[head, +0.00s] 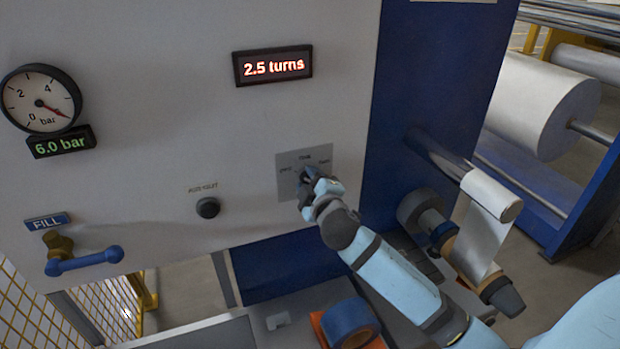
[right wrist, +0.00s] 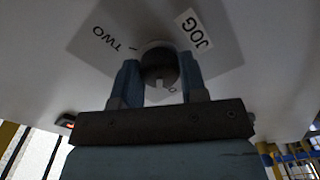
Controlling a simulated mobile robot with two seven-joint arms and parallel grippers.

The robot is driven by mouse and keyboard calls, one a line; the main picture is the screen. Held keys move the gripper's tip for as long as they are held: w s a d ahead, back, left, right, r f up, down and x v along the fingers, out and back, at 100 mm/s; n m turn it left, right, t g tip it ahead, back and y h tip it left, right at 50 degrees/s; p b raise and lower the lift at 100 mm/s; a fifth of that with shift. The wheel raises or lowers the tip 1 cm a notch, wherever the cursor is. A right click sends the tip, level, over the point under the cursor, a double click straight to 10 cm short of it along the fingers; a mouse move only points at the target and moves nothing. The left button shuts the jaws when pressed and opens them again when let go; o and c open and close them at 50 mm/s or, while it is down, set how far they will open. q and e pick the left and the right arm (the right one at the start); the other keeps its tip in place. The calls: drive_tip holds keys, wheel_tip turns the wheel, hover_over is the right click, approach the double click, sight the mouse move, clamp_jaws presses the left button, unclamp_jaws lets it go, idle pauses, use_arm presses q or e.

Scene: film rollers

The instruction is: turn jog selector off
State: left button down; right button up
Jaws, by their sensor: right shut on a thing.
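The jog selector is a dark round knob (right wrist: 160,66) on a grey plate (head: 288,185) on the pale panel. A small pale mark shows at the knob's lower edge. My right gripper (right wrist: 159,86) is shut on the knob, one finger on each side. In the head view my right gripper (head: 306,180) covers most of the knob, and the plate's labels are too small to read surely. My left gripper is not in view.
A display (head: 272,66) reads 2.5 turns. A gauge (head: 41,100) and a 6.0 bar readout (head: 61,142) are at the left. A black button (head: 207,208) is left of the plate. A blue FILL lever (head: 86,261) sticks out lower left. Rollers (head: 488,225) stand at the right.

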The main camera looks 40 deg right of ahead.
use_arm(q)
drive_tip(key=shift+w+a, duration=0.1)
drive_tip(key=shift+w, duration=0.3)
use_arm(e)
drive_tip(key=shift+n, duration=1.1)
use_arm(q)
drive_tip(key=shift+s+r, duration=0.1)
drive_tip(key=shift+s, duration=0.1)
use_arm(e)
drive_tip(key=o, duration=0.9)
